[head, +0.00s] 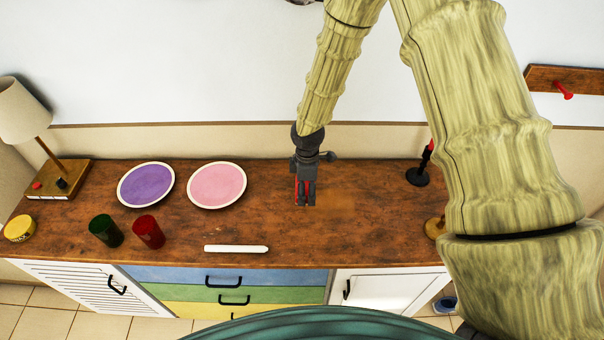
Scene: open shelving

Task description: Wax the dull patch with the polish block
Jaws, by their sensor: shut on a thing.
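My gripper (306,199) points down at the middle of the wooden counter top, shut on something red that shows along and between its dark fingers. I take this to be the polish block (298,189), though the fingers hide most of it. A faint, lighter brown patch (333,201), which looks like the dull patch, lies on the wood just right of the fingertips. From this view I cannot tell whether the held thing touches the wood. A round yellow tin (19,228), with small lettering on its lid, sits at the counter's left end.
Purple (146,185) and pink (217,185) plates lie left of my gripper. Green (105,230) and red (148,231) cups and a white bar (236,249) are nearer the front edge. A lamp (60,170) stands left, a dark stand (418,176) right. Wood around the patch is clear.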

